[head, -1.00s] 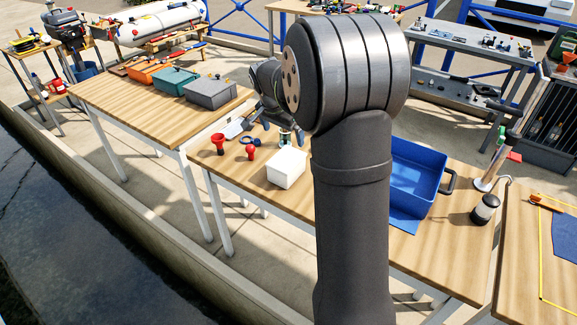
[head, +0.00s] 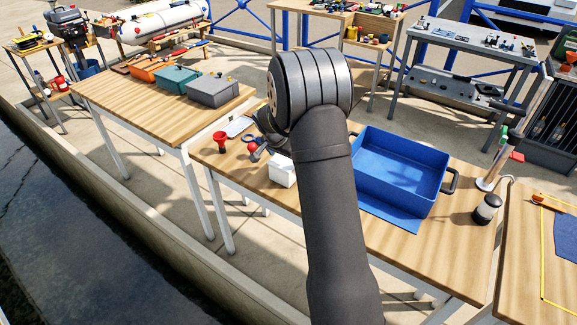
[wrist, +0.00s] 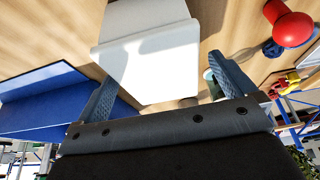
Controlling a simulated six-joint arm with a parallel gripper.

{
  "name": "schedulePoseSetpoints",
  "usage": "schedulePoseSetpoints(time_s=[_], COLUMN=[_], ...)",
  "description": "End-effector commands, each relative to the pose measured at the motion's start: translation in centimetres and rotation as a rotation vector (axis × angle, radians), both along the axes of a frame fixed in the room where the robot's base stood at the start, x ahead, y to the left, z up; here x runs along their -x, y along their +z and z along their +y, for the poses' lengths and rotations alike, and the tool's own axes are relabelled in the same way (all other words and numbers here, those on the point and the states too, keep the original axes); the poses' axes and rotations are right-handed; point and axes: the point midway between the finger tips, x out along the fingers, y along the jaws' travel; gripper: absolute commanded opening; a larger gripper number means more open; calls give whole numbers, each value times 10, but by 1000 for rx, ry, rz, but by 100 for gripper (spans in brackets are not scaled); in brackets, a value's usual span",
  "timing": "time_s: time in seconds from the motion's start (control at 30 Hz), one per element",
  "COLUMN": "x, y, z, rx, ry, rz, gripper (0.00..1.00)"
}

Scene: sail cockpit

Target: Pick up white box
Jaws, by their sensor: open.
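The white box (head: 281,170) stands on the wooden table, partly hidden behind my arm in the head view. In the wrist view the white box (wrist: 150,55) fills the upper middle, just beyond and between the fingers. My gripper (wrist: 170,80) is open, its two blue-grey fingers spread to either side of the box's near part. I cannot tell whether either finger touches it. In the head view my gripper is mostly hidden behind my arm.
A blue bin (head: 400,172) stands right of the box, and also shows at the left in the wrist view (wrist: 40,105). Red-topped items (head: 220,141) stand left of the box. A lantern-like jar (head: 487,208) stands at the table's right.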

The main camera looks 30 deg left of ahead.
Motion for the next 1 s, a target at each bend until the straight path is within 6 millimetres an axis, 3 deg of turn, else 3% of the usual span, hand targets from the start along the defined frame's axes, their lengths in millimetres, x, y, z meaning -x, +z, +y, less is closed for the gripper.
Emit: schedulePoseSetpoints(time_s=[0.43, 1.0], x=[-20, -21], y=[-46, -50], z=[-4, -3], rx=[1, -1], ry=[0, 0], rz=[1, 0], gripper=[100, 100])
